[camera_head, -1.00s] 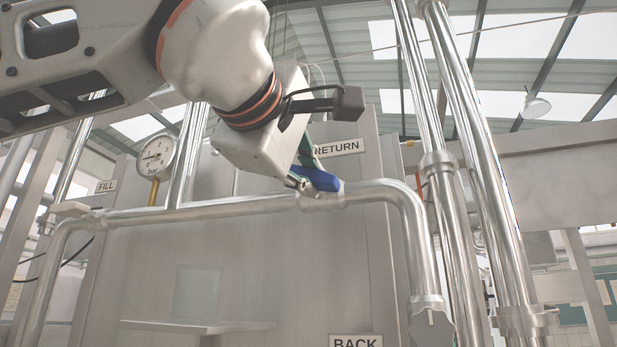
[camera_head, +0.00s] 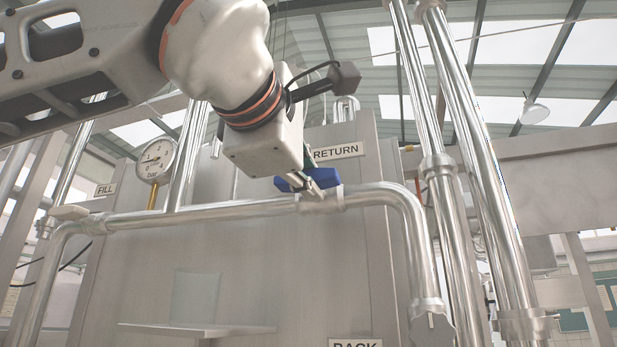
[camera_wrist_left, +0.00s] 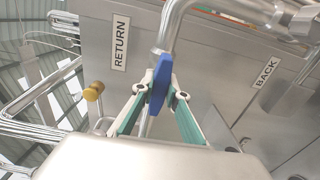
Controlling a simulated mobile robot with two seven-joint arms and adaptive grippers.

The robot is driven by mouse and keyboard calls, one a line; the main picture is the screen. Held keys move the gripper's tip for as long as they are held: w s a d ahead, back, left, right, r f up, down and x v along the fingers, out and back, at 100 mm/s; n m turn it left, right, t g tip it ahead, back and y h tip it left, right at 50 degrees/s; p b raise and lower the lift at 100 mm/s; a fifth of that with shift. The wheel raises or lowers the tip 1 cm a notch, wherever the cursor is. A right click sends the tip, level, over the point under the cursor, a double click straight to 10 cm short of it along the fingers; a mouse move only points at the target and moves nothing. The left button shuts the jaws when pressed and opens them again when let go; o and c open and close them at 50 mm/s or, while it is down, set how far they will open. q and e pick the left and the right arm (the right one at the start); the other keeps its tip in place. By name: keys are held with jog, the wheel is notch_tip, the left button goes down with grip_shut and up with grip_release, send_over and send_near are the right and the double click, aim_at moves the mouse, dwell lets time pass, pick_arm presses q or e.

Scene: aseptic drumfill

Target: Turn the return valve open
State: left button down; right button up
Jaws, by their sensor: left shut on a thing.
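The return valve's blue handle (camera_head: 308,181) sits on the horizontal steel pipe (camera_head: 240,209), just below the RETURN label (camera_head: 337,152). My left gripper (camera_head: 314,187) reaches down to it from above and is shut on it. In the left wrist view the blue handle (camera_wrist_left: 159,85) stands between the two fingertips of my left gripper (camera_wrist_left: 159,94), which touch it from both sides. The valve body under the handle is partly hidden by the fingers. My right gripper is in neither view.
A pressure gauge (camera_head: 157,160) and a FILL label (camera_head: 105,189) are to the left. Tall vertical pipes (camera_head: 440,180) stand close on the right of the valve. A BACK label (camera_head: 355,344) is at the bottom edge. A small shelf (camera_head: 197,329) juts from the panel.

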pick_arm(q)
jog(key=c, duration=2)
grip_release()
jog(key=shift+s+a, duration=0.1)
jog(key=shift+s, duration=0.15)
jog(key=v, duration=1.1)
jog(key=shift+s, duration=0.25)
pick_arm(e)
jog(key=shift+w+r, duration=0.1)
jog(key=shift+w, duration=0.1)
